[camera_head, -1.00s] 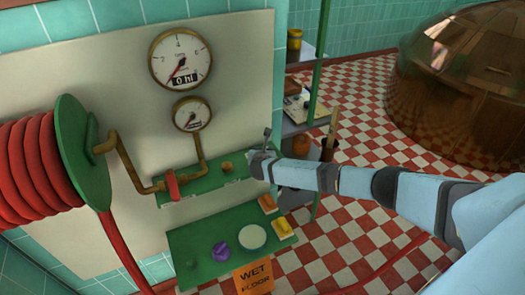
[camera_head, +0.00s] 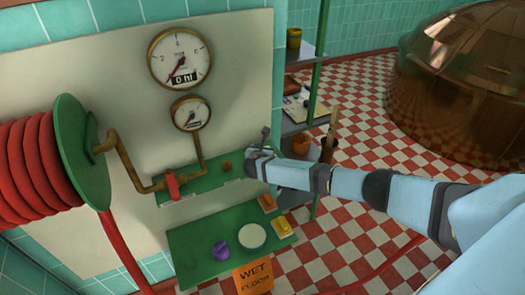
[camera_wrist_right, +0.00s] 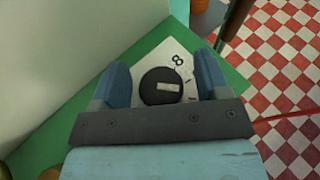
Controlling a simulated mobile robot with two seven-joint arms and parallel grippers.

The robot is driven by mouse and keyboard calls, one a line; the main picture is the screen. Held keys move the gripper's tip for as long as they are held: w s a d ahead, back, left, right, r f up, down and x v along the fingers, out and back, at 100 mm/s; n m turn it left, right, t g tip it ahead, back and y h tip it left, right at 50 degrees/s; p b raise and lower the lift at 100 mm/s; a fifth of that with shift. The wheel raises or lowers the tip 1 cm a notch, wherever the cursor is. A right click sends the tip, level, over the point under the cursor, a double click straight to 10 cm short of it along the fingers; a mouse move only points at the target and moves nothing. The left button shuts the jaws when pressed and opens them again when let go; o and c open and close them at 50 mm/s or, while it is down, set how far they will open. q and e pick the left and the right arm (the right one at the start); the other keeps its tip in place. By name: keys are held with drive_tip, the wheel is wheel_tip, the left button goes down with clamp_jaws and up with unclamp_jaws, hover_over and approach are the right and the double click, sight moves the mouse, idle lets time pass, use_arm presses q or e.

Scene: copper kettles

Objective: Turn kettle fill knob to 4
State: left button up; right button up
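A round black knob (camera_wrist_right: 161,88) with a pale pointer bar sits on a white dial plate (camera_wrist_right: 183,58) in the right wrist view. The figure 8 and a few tick marks show on the plate; its other figures are hidden. My right gripper (camera_wrist_right: 161,80) is open, with one blue finger on each side of the knob and a small gap showing at both sides. In the head view my right gripper (camera_head: 256,158) is at the right end of the upper green shelf (camera_head: 210,186) and hides the knob. My left gripper is not in view.
Two gauges, a large one (camera_head: 179,58) and a small one (camera_head: 190,114), hang above a pipe with a red valve (camera_head: 172,186). A red hose reel (camera_head: 85,150) stands left. A copper kettle (camera_head: 465,85) stands at far right.

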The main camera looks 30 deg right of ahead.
drive_tip(key=shift+a, duration=0.1)
drive_tip(key=shift+s+a, duration=0.15)
drive_tip(key=shift+s, duration=0.05)
drive_tip(key=b+v, duration=0.1)
drive_tip(key=v, duration=1.2)
drive_tip(key=shift+r, duration=0.2)
drive_tip(key=shift+s, duration=0.1)
